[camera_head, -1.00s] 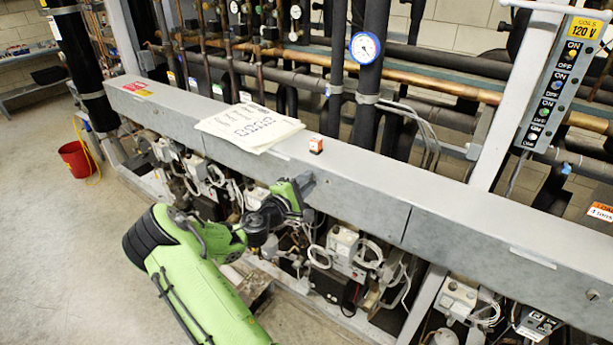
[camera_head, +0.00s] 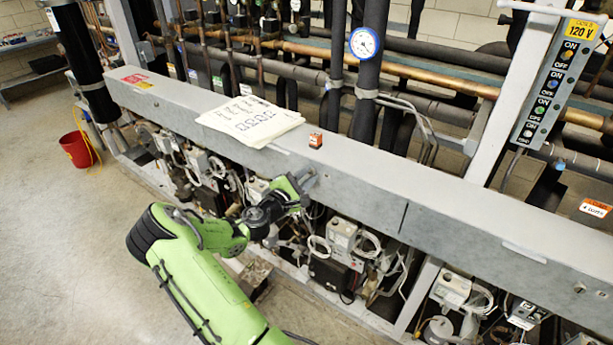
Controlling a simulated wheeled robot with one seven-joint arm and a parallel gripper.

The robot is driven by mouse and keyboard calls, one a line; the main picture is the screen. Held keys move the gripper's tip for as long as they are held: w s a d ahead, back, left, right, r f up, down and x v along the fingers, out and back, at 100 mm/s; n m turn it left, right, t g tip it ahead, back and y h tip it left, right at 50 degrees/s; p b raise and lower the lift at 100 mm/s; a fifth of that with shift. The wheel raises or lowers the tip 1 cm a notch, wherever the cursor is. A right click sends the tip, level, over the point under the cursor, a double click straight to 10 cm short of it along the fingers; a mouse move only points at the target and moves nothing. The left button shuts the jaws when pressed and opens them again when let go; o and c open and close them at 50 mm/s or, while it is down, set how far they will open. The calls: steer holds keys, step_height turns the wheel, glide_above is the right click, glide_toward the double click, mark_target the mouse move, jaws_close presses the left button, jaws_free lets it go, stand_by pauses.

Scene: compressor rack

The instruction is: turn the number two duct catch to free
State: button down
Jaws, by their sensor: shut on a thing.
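The long grey duct (camera_head: 365,190) runs across the rack from upper left to lower right. The gripper is shut on a small grey catch (camera_head: 308,179) on that face. The fingers hide most of the catch, so its exact angle and its number cannot be read.
A red bucket (camera_head: 76,150) stands on the open floor at left.

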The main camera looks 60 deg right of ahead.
steer(key=shift+f, duration=0.1)
steer(key=c, duration=1)
jaws_free()
steer(key=shift+a, duration=0.1)
steer(key=a, duration=0.5)
steer(key=w+a+b, duration=0.1)
steer(key=a, duration=0.4)
steer(key=w+a+b, duration=0.1)
steer(key=a, duration=0.4)
steer(key=shift+w+a, duration=0.2)
steer(key=shift+w, duration=0.05)
